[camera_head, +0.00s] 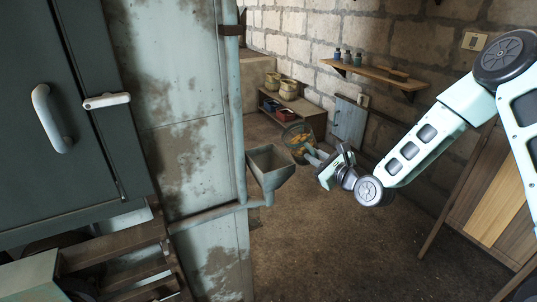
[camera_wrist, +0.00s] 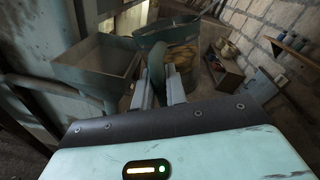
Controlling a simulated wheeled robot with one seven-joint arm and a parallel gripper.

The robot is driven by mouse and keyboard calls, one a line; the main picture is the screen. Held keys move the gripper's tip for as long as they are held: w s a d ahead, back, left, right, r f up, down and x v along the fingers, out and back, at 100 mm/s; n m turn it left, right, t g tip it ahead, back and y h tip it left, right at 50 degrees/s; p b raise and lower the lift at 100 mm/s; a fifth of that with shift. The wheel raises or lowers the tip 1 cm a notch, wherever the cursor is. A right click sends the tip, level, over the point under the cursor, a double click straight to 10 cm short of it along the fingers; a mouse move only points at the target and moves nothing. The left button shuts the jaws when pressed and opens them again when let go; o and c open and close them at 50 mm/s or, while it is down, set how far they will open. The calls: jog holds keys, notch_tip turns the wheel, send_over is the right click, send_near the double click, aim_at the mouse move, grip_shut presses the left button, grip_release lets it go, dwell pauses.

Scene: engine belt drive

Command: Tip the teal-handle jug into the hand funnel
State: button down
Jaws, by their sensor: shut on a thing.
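The jug (camera_head: 299,131) is a clear container with a teal rim and orange-yellow contents. It is held in the air, roughly upright, just right of the hand funnel. Its teal handle shows in the wrist view (camera_wrist: 156,62), between the fingers of my gripper (camera_wrist: 161,88). My gripper (camera_head: 313,156) is shut on that handle. The hand funnel (camera_head: 271,172) is a grey-green square hopper fixed beside the pipe. In the wrist view the funnel (camera_wrist: 97,77) is left of the jug, with its open top showing and the two apart in height or depth.
A vertical pipe (camera_head: 232,100) and a stained panel stand left of the funnel. Behind the jug is a low shelf (camera_head: 305,103) with pots and a red box. A wall shelf (camera_head: 375,72) carries small bottles. The floor below is clear.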

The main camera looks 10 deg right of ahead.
aim_at(307, 146)
jog(key=r, duration=0.1)
jog(key=a+r+n+p, duration=0.2)
jog(key=shift+s+r, duration=0.2)
jog(key=shift+r, duration=0.1)
jog(key=shift+f+n+b, duration=0.3)
jog(key=shift+f+b, duration=0.05)
jog(key=shift+a+f+n+h, duration=0.1)
jog(key=shift+n+h, duration=0.3)
jog(key=shift+a+r+n+p, duration=0.1)
jog(key=shift+r+n+p, duration=0.35)
jog(key=shift+r+n, duration=0.3)
jog(key=shift+f+n+h+b, duration=0.25)
jog(key=shift+f+h+b, duration=0.05)
jog(key=shift+f+b, duration=0.1)
jog(key=shift+a+f+n, duration=0.1)
jog(key=shift+n, duration=0.4)
jog(key=shift+s+a+r+n+h, duration=0.1)
jog(key=shift+a+r+n+h, duration=0.1)
jog(key=shift+r+n+h, duration=0.4)
jog(key=shift+s+a+r+n+b, duration=0.15)
jog(key=shift+a+n+b, duration=0.15)
jog(key=shift+a+n, duration=0.3)
